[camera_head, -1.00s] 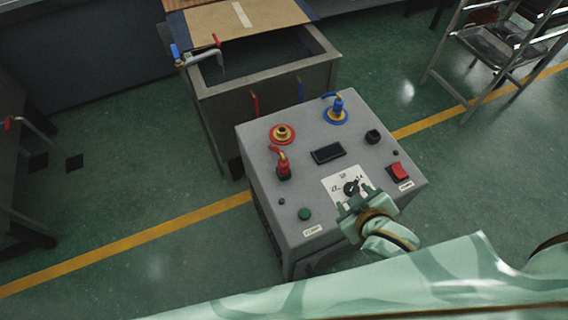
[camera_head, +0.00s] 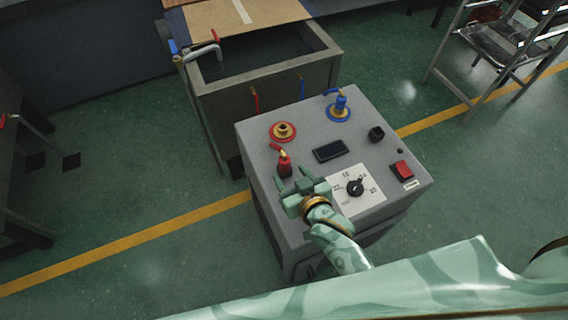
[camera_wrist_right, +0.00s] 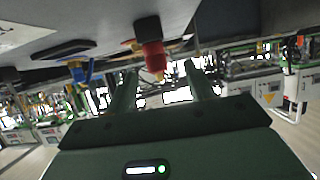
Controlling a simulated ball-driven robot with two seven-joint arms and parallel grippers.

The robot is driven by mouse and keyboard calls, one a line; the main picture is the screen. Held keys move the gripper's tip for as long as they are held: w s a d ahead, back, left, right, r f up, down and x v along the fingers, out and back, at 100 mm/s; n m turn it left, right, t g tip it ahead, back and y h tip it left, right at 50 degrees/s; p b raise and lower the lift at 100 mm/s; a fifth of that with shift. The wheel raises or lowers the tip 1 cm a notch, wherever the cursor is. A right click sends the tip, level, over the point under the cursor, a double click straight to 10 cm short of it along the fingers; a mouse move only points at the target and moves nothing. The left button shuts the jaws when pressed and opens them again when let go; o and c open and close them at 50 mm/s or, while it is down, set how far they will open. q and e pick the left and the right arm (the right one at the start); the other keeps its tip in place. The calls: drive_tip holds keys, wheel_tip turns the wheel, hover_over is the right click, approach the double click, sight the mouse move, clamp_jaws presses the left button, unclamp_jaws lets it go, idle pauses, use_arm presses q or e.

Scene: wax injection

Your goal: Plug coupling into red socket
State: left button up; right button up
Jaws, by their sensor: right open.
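The red coupling (camera_head: 284,163), with a brass-coloured tip, stands in a dark holder at the left of the grey machine's top. The red socket (camera_head: 283,132), a brass fitting on a red ring, is just behind it and looks empty. My right gripper (camera_head: 293,176) is open, in front of the coupling, with its fingers pointing towards it. In the right wrist view the red coupling (camera_wrist_right: 153,60) shows between the two spread fingers (camera_wrist_right: 160,82). I cannot tell whether they touch it. My left gripper is not in view.
A blue coupling (camera_head: 340,105) sits in the blue socket (camera_head: 338,114). A display (camera_head: 330,151), a dial (camera_head: 355,188) and a red switch (camera_head: 402,170) are on the machine top (camera_head: 358,131). A metal tank (camera_head: 270,86) stands behind.

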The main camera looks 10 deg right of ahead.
sight(287, 164)
drive_tip(key=x, duration=0.2)
drive_tip(key=b+x, duration=0.1)
drive_tip(key=x, duration=0.1)
drive_tip(key=b+x, duration=0.1)
drive_tip(key=x, duration=0.1)
drive_tip(key=shift+w+d+r, duration=0.2)
drive_tip(key=shift+w+d, duration=0.1)
drive_tip(key=shift+w, duration=0.1)
drive_tip(key=shift+r, duration=0.1)
drive_tip(key=c, duration=1.1)
